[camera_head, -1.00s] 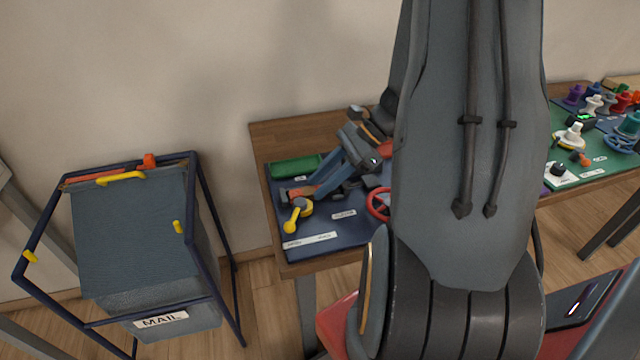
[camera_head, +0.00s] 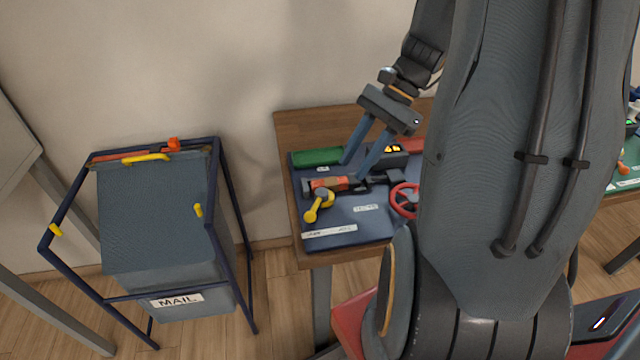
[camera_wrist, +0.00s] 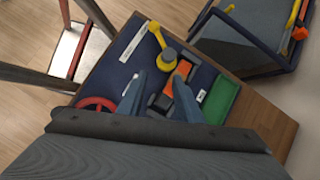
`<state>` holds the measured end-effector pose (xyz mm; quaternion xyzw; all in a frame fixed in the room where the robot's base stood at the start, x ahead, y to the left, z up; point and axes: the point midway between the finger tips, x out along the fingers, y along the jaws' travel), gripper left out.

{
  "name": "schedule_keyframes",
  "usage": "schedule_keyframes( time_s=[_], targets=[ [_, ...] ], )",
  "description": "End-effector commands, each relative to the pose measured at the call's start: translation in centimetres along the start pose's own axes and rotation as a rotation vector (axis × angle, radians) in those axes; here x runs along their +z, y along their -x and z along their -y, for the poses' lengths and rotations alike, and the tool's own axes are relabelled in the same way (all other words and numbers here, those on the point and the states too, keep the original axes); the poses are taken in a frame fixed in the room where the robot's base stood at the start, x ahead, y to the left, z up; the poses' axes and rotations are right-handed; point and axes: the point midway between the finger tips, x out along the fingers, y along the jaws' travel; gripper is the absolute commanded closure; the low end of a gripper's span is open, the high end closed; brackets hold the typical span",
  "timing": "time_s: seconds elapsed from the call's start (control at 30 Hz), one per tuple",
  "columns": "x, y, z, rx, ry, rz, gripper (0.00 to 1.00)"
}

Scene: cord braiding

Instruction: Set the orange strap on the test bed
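The orange strap (camera_head: 335,183) shows as a short orange-red piece lying on a dark grey fixture (camera_head: 382,179), which I take for the test bed, on the navy mat. In the wrist view the orange piece (camera_wrist: 180,87) lies between dark parts of the fixture. My gripper (camera_head: 356,168) has two blue fingers spread apart. It hangs above and just behind the fixture in the head view. In the wrist view the fingertips (camera_wrist: 159,78) are apart with nothing visible held between them. I cannot tell how firmly the strap is seated.
A mail cart (camera_head: 160,215) stands left.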

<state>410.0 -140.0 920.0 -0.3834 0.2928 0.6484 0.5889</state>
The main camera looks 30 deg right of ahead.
Motion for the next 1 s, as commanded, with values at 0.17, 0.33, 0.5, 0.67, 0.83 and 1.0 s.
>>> schedule_keyframes(
  time_s=[0.17, 0.33, 0.5, 0.67, 0.83, 1.0],
  targets=[
    [4.7, -3.8, -0.9, 0.182, 0.432, -0.173, 0.68],
    [8.0, -6.3, -1.8, 0.319, 0.862, -0.31, 0.68],
    [10.5, -7.9, -2.1, 0.404, 1.203, -0.396, 0.68],
    [11.6, -8.5, -2.1, 0.435, 1.36, -0.431, 0.68],
    [11.8, -8.6, -2.1, 0.44, 1.389, -0.438, 0.68],
    [11.8, -8.6, -2.1, 0.439, 1.385, -0.437, 0.68]
  ],
)
